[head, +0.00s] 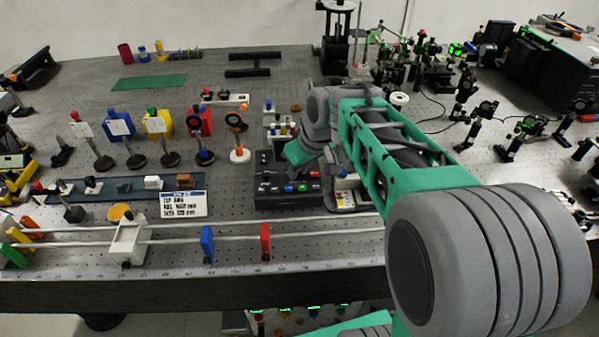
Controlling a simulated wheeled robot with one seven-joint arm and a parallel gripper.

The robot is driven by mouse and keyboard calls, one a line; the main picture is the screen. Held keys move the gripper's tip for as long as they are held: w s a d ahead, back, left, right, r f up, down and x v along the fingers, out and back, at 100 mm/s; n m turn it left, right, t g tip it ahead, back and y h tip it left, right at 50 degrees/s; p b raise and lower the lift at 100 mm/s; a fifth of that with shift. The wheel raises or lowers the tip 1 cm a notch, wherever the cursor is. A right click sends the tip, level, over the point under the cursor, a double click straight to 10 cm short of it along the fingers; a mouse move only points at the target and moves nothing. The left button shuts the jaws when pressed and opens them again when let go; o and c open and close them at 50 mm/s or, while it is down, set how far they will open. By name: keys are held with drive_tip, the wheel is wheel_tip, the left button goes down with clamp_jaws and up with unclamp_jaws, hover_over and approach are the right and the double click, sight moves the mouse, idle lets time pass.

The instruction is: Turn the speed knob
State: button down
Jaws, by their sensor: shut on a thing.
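A black control box (275,203) stands at the front middle of the bench, with small red, blue and green parts along its front face. My gripper (287,166) reaches down over the top of this box from the right. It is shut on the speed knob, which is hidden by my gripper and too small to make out. My green and grey arm comes in from the lower right and covers the area right of the box.
A white label card (183,204) stands left of the box. A rail with a blue clamp (207,243) and a red clamp (265,241) runs along the front. Several optics on posts stand behind left. A beige device (345,199) sits close right.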

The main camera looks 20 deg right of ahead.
drive_tip(key=m+h+b, duration=0.1)
drive_tip(key=m, duration=0.1)
drive_tip(key=m+h, duration=0.1)
drive_tip(key=m, duration=0.2)
drive_tip(key=shift+a+m+b, duration=0.2)
drive_tip(key=shift+m+b, duration=0.1)
drive_tip(key=shift+b, duration=0.05)
idle(0.4)
drive_tip(key=c, duration=1.6)
unclamp_jaws()
drive_tip(key=shift+r, duration=0.1)
drive_tip(key=v, duration=0.7)
drive_tip(key=shift+s+a+r, duration=0.15)
drive_tip(key=shift+s+r, duration=0.1)
drive_tip(key=shift+r, duration=0.05)
